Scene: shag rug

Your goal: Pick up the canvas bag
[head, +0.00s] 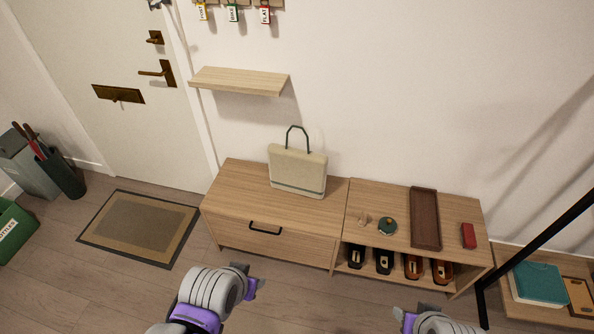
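The canvas bag (297,169) is cream with a thin dark green stripe near its base and a dark green handle standing up. It stands upright on the wooden bench (233,189), towards the back, above the drawer. My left gripper (252,284) is low in the view, in front of the bench and well short of the bag. My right gripper (399,314) shows only partly at the bottom edge, below the shoe cubby. Neither gripper touches the bag. The finger gaps are too small and angled to read.
On the bench's right half are a brown tray (425,218), a green round item (387,226) and a red box (468,235). Several shoes (384,260) sit below. A wall shelf (238,81) hangs above left of the bag. A doormat (140,229) lies left; floor in front is clear.

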